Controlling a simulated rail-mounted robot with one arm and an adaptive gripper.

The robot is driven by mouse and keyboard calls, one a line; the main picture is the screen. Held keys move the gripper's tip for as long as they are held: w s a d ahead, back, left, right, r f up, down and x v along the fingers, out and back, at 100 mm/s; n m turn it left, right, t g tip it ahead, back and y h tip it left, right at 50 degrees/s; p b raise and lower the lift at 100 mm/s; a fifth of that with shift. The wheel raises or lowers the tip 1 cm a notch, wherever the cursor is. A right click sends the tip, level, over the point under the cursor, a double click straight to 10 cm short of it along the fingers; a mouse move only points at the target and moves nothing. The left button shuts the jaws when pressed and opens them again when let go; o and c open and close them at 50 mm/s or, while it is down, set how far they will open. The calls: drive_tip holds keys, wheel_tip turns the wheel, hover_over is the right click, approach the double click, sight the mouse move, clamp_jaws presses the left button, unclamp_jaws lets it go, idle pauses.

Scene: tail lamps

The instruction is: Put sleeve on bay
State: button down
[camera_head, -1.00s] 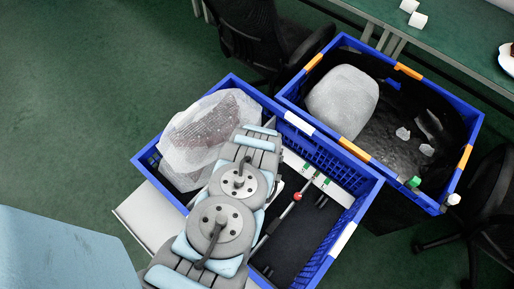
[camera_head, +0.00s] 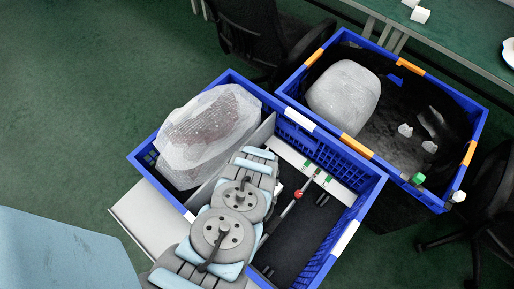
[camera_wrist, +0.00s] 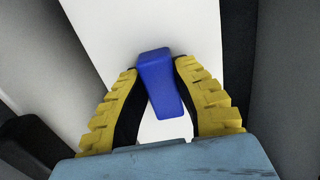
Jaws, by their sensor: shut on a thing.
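A translucent, bubbly sleeve (camera_head: 205,135) with a dark reddish thing inside lies in the left bay of the near blue crate (camera_head: 375,190), bulging above the rim. A grey divider (camera_head: 262,135) stands beside it. The right bay (camera_head: 300,232) has a dark floor. My gripper (camera_wrist: 157,68) has yellow-and-black fingers shut on a small blue block (camera_wrist: 158,78), over a white surface (camera_wrist: 150,25). In the head view my arm hides the gripper and the front of the crate. What the blue block belongs to cannot be told.
A second blue crate (camera_head: 355,147) with orange clips stands behind right, holding a pale wrapped bundle (camera_head: 343,92) and small pieces. The right bay holds a rod with a red ball (camera_head: 298,194). Black chairs (camera_head: 255,35) stand nearby. A green table (camera_head: 455,45) is at the back right.

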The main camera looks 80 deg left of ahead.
drive_tip(key=shift+f, duration=0.2)
drive_tip(key=c, duration=1)
unclamp_jaws()
drive_tip(key=shift+o, duration=0.2)
drive_tip(key=shift+r, duration=0.15)
wheel_tip(320, 180, up, 10)
drive_tip(key=p, duration=0.5)
drive_tip(key=shift+r+p, duration=1.05)
drive_tip(key=shift+p, duration=0.2)
drive_tip(key=shift+d, duration=0.1)
